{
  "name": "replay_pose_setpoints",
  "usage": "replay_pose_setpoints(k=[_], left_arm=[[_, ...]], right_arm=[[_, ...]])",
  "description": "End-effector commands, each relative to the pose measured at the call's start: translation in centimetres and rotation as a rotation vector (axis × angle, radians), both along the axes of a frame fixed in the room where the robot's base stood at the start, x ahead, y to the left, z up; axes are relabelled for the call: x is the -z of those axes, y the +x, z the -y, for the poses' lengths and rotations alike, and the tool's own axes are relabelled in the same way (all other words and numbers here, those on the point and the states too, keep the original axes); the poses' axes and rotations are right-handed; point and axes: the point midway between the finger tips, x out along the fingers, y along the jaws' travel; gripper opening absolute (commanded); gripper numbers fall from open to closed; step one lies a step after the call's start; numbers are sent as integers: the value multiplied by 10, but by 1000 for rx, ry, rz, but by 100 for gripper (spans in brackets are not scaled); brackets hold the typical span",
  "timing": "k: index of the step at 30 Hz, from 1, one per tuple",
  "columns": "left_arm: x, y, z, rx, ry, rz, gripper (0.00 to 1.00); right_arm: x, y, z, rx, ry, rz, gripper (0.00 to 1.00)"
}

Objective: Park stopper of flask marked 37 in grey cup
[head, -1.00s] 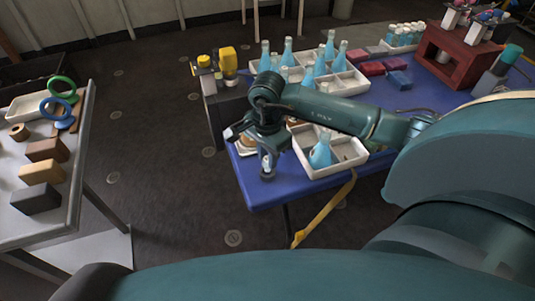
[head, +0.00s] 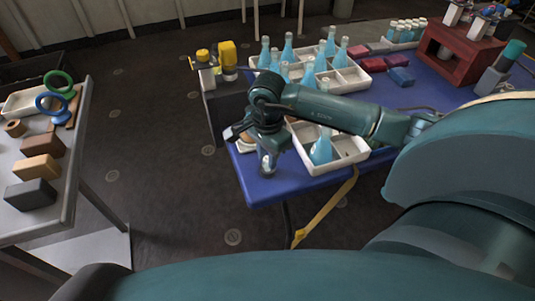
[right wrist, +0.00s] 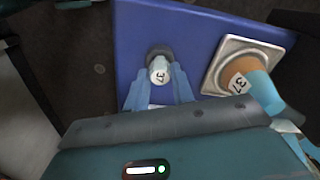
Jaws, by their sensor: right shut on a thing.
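My right gripper (right wrist: 157,92) is shut on a white stopper (right wrist: 159,70) marked 37. In the right wrist view the stopper overlaps the grey cup (right wrist: 160,49), which stands on the blue table near its edge. I cannot tell whether the stopper's lower end is inside the cup. In the head view the gripper (head: 266,155) points down over the cup (head: 267,172). A flask with blue contents (right wrist: 262,90), labelled 37, is beside them in the right wrist view, over a square stand (right wrist: 212,78) with a brown round top. My left gripper is not in view.
A white divided tray (head: 318,169) holding a flask is right of the gripper. Another tray (head: 345,83) with several blue flasks stands behind my arm. A red rack (head: 446,66) is at the back right. A separate grey table (head: 28,222) with blocks is on the left.

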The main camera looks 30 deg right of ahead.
Motion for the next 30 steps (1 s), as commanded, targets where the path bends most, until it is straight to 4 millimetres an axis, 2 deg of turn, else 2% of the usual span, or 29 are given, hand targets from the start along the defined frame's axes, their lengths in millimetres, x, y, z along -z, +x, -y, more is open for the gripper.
replay_pose_setpoints(k=[15,26,27,30], left_arm=[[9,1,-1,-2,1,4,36],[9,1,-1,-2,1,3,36],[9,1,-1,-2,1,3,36],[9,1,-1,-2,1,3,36]], right_arm=[[9,0,0,0,0,0,3],[9,0,0,0,0,0,3],[9,0,0,0,0,0,28],[9,0,0,0,0,0,36]])
